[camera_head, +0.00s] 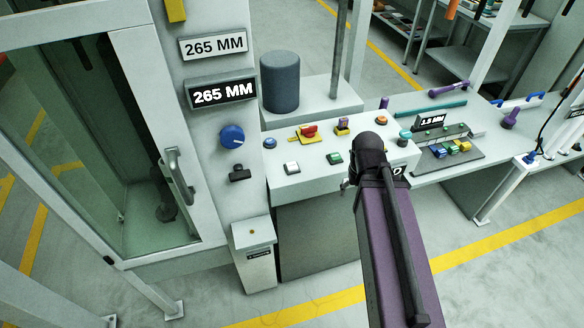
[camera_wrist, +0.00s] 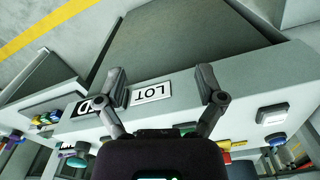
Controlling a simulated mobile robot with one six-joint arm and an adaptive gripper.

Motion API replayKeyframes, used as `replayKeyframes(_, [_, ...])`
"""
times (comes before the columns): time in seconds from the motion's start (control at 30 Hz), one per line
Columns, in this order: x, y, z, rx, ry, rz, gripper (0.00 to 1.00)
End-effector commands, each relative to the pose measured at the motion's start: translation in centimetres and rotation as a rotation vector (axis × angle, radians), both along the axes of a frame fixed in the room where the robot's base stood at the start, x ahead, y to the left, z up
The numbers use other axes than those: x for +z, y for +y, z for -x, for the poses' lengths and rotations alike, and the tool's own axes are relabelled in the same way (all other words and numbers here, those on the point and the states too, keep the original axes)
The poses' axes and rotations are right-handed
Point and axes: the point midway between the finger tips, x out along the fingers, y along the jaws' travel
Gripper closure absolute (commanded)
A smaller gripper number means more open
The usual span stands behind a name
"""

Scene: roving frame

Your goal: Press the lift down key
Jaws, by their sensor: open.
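Several keys sit on the pale console (camera_head: 320,180). They include a white square key (camera_head: 291,168), a green key (camera_head: 334,157), a blue key (camera_head: 270,142) and an orange key (camera_head: 381,120). I cannot read which one is the lift down key. The white key also shows in the wrist view (camera_wrist: 272,113), on the right. My gripper (camera_wrist: 162,75) is open and empty, its two fingers spread before the console's front face and a "LOT" label (camera_wrist: 152,93). In the head view my arm mostly hides the gripper and part of the console.
A red and yellow switch (camera_head: 308,132) stands among the keys. A cabinet with a handle (camera_head: 179,176), a blue knob (camera_head: 232,136) and a "265 MM" display (camera_head: 222,93) is at left. A grey cylinder (camera_head: 280,82) stands behind. Floor in front is clear.

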Motion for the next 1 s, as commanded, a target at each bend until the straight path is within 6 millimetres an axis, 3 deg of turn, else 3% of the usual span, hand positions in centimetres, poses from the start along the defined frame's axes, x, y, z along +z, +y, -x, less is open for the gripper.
replayKeyframes(0.37, [0.00,0.00,0.00,0.000,0.000,0.000,0.15])
replayKeyframes(0.6, [0.00,0.00,0.00,0.000,0.000,0.000,0.86])
replayKeyframes(0.67, [0.00,0.00,0.00,0.000,0.000,0.000,1.00])
replayKeyframes(1.0, [0.00,0.00,0.00,0.000,0.000,0.000,1.00])
